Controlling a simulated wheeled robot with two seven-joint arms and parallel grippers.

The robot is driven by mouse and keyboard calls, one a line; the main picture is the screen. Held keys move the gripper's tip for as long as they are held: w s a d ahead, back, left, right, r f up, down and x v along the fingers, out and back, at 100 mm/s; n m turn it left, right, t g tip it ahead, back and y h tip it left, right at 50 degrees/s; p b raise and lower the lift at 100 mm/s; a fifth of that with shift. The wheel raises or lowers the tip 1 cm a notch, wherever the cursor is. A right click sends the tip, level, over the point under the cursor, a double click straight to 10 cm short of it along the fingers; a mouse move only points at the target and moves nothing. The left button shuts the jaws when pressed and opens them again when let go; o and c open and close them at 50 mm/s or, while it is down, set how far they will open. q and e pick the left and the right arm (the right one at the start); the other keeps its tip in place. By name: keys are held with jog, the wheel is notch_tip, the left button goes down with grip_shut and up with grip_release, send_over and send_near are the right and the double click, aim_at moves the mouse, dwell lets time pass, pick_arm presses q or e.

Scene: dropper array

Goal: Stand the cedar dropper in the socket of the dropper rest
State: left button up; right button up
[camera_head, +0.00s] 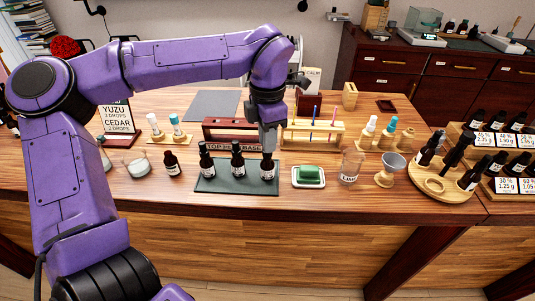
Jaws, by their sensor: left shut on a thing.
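My left gripper (268,142) points down over the dark mat (213,186) and is shut on the top of a dropper at the right-hand dark bottle (267,171). I take this to be the cedar dropper, but the bottle's label is too small to read. The dropper is mostly hidden by the fingers, and I cannot tell whether its tip is still inside the bottle. A small wooden stand (157,140) with white- and teal-topped items is at the left, and a similar wooden stand (361,144) is at the right. I cannot tell which is the dropper rest. My right gripper is out of view.
Two more dark bottles, one left (206,162) and one middle (238,162), stand on the mat. A green block in a white dish (308,177), a glass (350,166) and a goblet (391,169) stand right of it. A wooden rack (325,139) stands behind. The table's front strip is clear.

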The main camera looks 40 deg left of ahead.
pick_arm(q)
jog(key=shift+r, duration=0.15)
notch_tip(320, 180, up, 8)
jog(key=p, duration=0.8)
jog(key=shift+r, duration=0.25)
jog(key=shift+f, duration=0.15)
dwell(0.8)
